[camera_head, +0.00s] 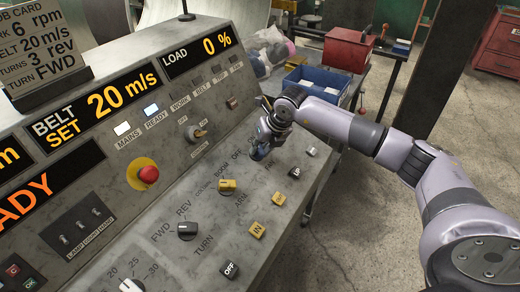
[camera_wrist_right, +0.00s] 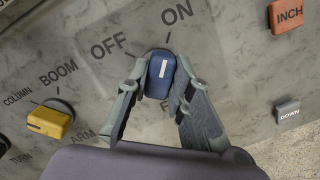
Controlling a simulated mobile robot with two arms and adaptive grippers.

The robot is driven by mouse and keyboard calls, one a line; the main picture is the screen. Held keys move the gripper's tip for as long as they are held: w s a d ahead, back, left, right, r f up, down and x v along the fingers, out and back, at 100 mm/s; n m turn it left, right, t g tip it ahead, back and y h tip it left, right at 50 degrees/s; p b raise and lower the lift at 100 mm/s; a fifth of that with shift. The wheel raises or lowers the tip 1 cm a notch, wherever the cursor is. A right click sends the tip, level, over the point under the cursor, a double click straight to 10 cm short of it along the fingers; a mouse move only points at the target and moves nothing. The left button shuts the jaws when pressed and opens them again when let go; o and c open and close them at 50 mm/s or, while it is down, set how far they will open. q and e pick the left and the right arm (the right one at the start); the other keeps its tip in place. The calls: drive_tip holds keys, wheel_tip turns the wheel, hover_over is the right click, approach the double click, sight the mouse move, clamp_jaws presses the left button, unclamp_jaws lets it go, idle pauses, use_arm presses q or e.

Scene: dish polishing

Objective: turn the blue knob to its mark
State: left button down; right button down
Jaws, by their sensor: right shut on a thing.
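The blue knob (camera_wrist_right: 159,75) sits on the sloping grey panel, between the two fingers of my right gripper (camera_head: 262,148). In the wrist view a finger is on each side of it and the gripper is shut on it. The knob's white line points up the picture, between the printed OFF and ON, closer to the left end of ON. A label below the knob is mostly hidden by a finger. In the head view the gripper hides most of the knob. My left gripper is not in view.
A yellow boom knob (camera_head: 227,186) and a black FWD/REV knob (camera_head: 187,230) are nearby on the panel (camera_head: 150,215). The red INCH button (camera_wrist_right: 287,15) and grey DOWN button (camera_wrist_right: 288,111) lie right of the gripper. A blue bin (camera_head: 318,82) stands beyond the panel.

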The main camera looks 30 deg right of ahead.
drive_tip(key=shift+m, duration=0.4)
drive_tip(key=c, duration=1.4)
unclamp_jaws()
drive_tip(key=shift+r, duration=0.15)
drive_tip(key=v, duration=1.1)
drive_tip(key=shift+s+r, duration=0.2)
drive_tip(key=shift+r, duration=0.15)
